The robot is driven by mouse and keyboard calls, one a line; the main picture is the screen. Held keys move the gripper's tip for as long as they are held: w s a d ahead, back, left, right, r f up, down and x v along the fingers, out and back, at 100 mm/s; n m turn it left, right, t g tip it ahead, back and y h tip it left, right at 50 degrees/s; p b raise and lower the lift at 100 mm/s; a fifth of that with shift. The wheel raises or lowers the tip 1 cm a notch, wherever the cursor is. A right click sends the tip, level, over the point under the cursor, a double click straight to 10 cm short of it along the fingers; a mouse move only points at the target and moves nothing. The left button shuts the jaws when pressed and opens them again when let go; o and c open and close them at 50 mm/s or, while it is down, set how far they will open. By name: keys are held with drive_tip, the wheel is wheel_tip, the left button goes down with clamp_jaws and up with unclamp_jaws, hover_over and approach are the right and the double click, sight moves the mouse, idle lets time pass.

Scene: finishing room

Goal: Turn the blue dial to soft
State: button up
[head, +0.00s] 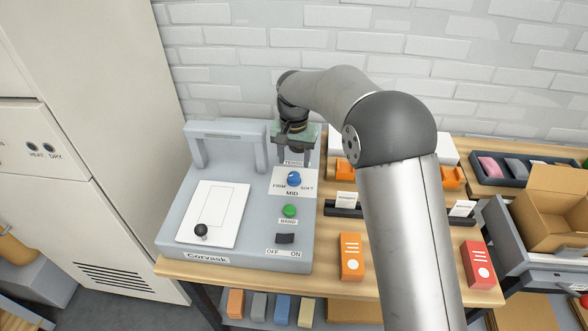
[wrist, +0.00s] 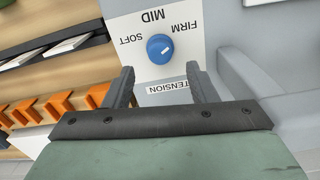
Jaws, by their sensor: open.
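The blue dial (head: 294,179) sits on a white plate on the grey machine, with FIRM on its left, SOFT on its right and MID below. The wrist view shows the dial (wrist: 160,48) upside down, with SOFT on the left and FIRM on the right. A small white mark on the dial lies toward the FIRM side there; its exact setting is hard to tell. My gripper (wrist: 160,77) is open and empty. Its fingertips are just short of the dial in that picture, one to each side, and do not appear to touch it.
A green button (head: 290,211) and a dark OFF/ON switch (head: 285,238) sit below the dial. A white panel with a black knob (head: 201,230) is to the left. Orange and red boxes and dark racks stand on the wooden table to the right.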

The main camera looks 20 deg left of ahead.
sight(294, 174)
wheel_tip(294, 174, down, 6)
drive_tip(key=shift+r+p, duration=0.15)
drive_tip(key=shift+p, duration=0.25)
drive_tip(key=c, duration=1)
